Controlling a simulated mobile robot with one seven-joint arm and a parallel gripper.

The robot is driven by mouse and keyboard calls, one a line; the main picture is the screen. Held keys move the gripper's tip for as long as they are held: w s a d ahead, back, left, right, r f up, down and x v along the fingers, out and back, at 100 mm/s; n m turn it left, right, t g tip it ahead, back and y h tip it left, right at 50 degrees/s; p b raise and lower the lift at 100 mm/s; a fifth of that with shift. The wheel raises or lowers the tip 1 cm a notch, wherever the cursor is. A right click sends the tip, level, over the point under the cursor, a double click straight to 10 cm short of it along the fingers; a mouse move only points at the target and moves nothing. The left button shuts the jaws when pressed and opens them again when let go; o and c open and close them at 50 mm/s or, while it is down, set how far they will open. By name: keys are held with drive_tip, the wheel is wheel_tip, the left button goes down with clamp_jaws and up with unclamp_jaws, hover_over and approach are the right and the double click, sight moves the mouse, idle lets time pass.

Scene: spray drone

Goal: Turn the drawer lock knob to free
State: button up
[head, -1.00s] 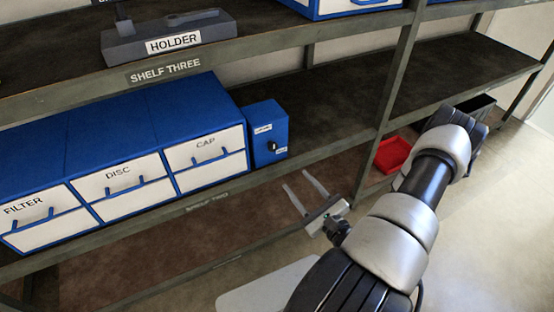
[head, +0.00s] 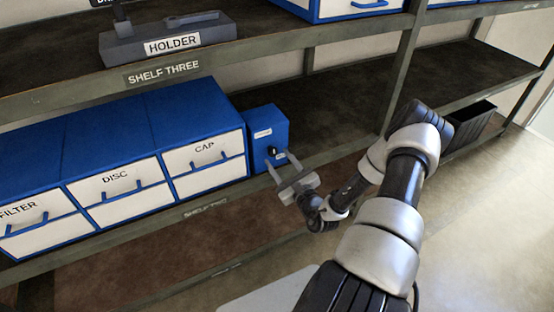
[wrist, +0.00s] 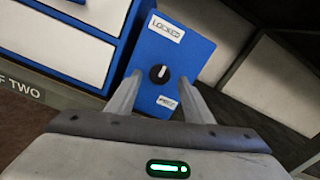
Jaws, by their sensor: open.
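The lock knob (wrist: 159,73) is a small round black knob with a white mark, on the front of a blue box (head: 268,134). In the wrist view a "LOCKED" label (wrist: 166,27) sits above the knob and a second label, which seems to read "FREE" (wrist: 167,102), sits below it. The white mark stands nearly upright, toward the "LOCKED" side. My gripper (head: 278,168) is open in front of the box, its fingers pointing at it. In the wrist view the fingers (wrist: 160,84) lie on either side of the knob, apart from it; their exact distance is unclear.
White-fronted drawers marked FILTER, DISC (head: 117,193) and CAP (head: 206,166) stand left of the blue box on the same shelf. The shelf (head: 340,125) right of the box is bare. A grey holder (head: 165,42) stands on the shelf above. A black bin (head: 472,125) is far right.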

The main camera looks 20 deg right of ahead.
drive_tip(key=shift+w, duration=1)
drive_tip(key=shift+c, duration=0.2)
drive_tip(key=c, duration=1)
